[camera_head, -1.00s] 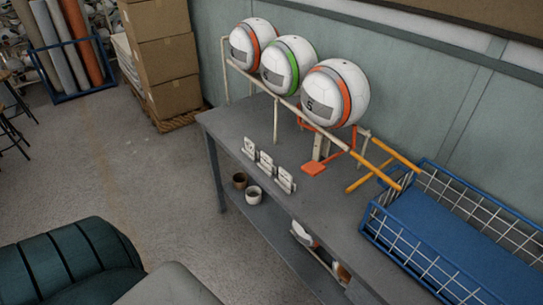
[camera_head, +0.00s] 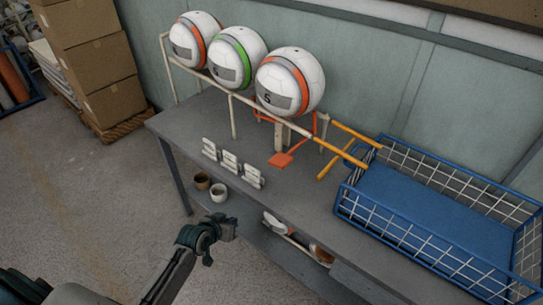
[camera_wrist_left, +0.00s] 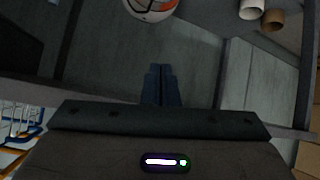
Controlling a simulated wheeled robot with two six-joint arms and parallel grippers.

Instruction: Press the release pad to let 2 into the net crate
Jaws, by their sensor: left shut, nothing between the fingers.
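Three white balls sit in a row on a sloping rail rack (camera_head: 232,103) on the table: one with an orange band (camera_head: 195,40) at the upper left, one with a green band (camera_head: 238,58) in the middle, and one with an orange band marked 5 (camera_head: 291,82) lowest. The orange release pad (camera_head: 281,160) is below the lowest ball. The blue net crate (camera_head: 430,215) is at the right and looks empty. My left gripper (camera_head: 229,228) is in front of the table's front edge, away from the pad. In the left wrist view its fingers (camera_wrist_left: 161,85) are shut and empty.
Small white number cards (camera_head: 231,163) stand on the table (camera_head: 330,210) left of the pad. A lower shelf holds a brown cup (camera_head: 202,181), a white cup (camera_head: 219,193) and another ball (camera_head: 275,224). Cardboard boxes (camera_head: 95,60) stand at the upper left.

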